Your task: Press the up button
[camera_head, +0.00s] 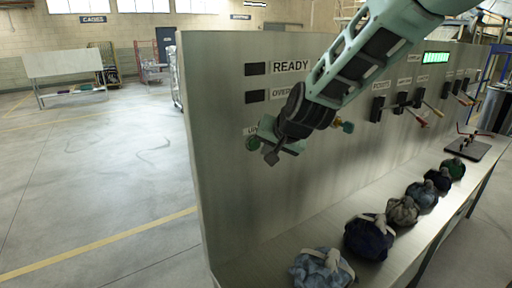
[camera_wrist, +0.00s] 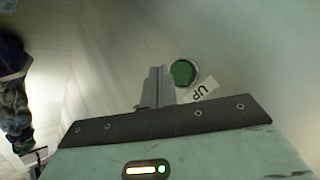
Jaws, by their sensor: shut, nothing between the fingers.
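The up button is a round green button (camera_wrist: 184,73) in a metal ring, with a label reading "UP" (camera_wrist: 200,92) beside it in the wrist view. In the head view the green button (camera_head: 253,143) sits low on the panel's left part, with its label partly covered by my gripper. My gripper (camera_head: 271,158) is shut and empty, just right of and slightly below the button in the head view. In the wrist view the shut fingertips (camera_wrist: 160,72) lie just left of the button. I cannot tell whether they touch the panel.
The upright panel (camera_head: 215,150) also carries READY (camera_head: 291,66) and OVER labels, levers and a green display (camera_head: 436,58). Several sling bags, such as a light blue one (camera_head: 321,268) and a dark blue one (camera_head: 369,238), sit on the ledge below. Open floor lies left.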

